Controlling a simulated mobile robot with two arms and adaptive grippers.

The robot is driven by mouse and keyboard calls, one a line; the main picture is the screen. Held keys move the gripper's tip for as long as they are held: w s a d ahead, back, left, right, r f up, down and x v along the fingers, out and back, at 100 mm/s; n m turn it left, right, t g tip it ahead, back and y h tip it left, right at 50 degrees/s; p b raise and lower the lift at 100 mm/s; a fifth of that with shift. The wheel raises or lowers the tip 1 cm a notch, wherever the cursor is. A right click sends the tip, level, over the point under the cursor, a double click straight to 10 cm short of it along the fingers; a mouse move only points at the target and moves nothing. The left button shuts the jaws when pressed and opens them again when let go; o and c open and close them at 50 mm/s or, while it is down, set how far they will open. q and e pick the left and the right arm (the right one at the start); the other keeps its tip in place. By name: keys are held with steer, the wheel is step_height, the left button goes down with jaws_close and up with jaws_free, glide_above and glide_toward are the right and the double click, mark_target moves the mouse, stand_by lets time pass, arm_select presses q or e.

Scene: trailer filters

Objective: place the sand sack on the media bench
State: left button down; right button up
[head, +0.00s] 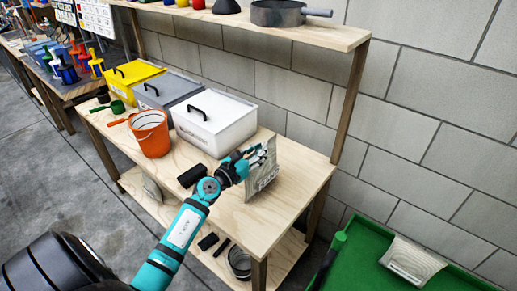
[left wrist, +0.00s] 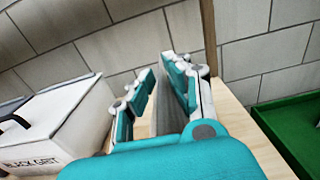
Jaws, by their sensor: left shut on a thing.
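A pale greyish sack (head: 262,178) stands upright over the right part of the wooden bench (head: 300,187), its print too small to read. My left gripper (head: 259,156) is shut on its upper edge. In the left wrist view the sack (left wrist: 168,116) shows as a thin slab between the two teal fingers (left wrist: 167,95). Its lower edge is at or just above the bench top; I cannot tell whether it touches. My right gripper is not in view.
A white lidded box (head: 215,128), grey box (head: 168,92), yellow box (head: 132,80) and orange bucket (head: 151,135) stand on the bench. A shelf (head: 300,30) with a pan (head: 283,13) runs above. Another sack (head: 412,262) lies on a green surface (head: 364,262) at right.

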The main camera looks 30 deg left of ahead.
arm_select(q)
steer(key=shift+r, duration=0.3)
steer(key=c, duration=1.7)
jaws_free()
steer(key=shift+f, duration=0.35)
steer(key=o, duration=0.4)
steer(key=shift+s+r, duration=0.1)
steer(key=shift+s, duration=0.1)
steer(key=shift+s+a+r+b, duration=0.15)
steer(key=shift+s+b, duration=0.15)
steer(key=shift+s, duration=1.65)
steer(key=shift+s+a+f+b, duration=0.1)
steer(key=shift+s+b, duration=0.25)
steer(key=shift+s, duration=1.65)
steer(key=shift+s+a+r+b, duration=0.15)
steer(key=shift+s+b, duration=0.15)
steer(key=shift+s, duration=1.65)
steer(key=shift+f, duration=0.1)
